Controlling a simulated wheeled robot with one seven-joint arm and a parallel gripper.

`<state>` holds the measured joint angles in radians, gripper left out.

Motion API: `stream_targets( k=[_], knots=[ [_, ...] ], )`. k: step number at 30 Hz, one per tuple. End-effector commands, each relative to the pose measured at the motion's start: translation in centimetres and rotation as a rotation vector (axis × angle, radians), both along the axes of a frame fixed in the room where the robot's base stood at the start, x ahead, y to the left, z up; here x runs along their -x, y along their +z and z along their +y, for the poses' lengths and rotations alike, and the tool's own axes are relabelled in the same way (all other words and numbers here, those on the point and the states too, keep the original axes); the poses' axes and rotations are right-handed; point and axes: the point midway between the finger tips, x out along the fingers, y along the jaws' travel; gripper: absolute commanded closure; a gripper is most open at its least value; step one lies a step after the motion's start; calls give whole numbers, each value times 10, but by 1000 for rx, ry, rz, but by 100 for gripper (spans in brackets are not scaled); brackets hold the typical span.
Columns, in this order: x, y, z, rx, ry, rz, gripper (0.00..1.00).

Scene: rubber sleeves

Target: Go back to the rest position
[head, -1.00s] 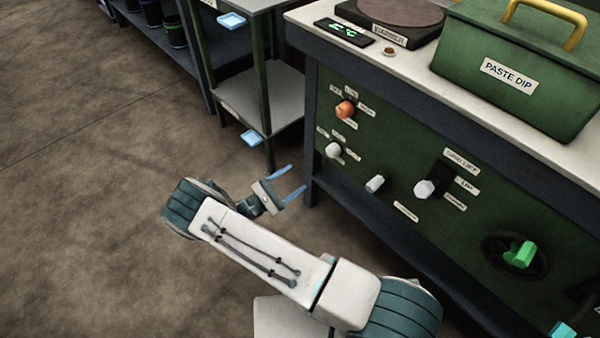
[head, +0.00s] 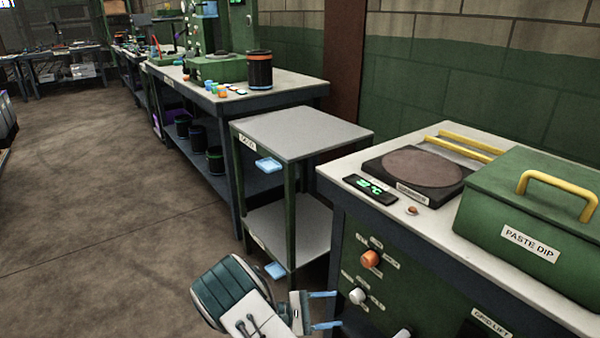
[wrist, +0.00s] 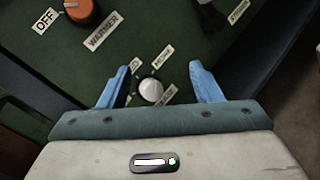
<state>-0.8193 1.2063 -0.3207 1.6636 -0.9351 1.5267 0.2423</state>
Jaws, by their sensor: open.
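My gripper (head: 324,310) is at the bottom of the head view, in front of the left end of the green control panel. Its two blue fingers are apart and nothing is between them. In the wrist view, my gripper (wrist: 152,82) faces the panel (wrist: 165,30), with a white knob (wrist: 151,90) showing between and beyond the fingers. The orange knob (wrist: 79,10) by the OFF and WARMER labels is at the upper left there. I cannot tell how far the fingertips are from the panel.
The bench carries a warmer plate (head: 418,167), a small display (head: 371,188) and a green PASTE DIP box (head: 535,215) with a yellow handle. A two-shelf stand (head: 300,136) is left of it. A further bench (head: 290,92) holds dark cans. Open floor (head: 90,240) lies left.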

Motion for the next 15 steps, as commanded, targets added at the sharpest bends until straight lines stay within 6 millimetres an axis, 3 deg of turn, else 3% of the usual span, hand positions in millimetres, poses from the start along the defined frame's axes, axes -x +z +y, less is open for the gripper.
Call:
stream_targets(
  k=[1, 15],
  knots=[
    [3, 27, -8, -59, -50, -7, 42],
    [55, 174, -58, -599, -404, -104, 42]
  ],
)
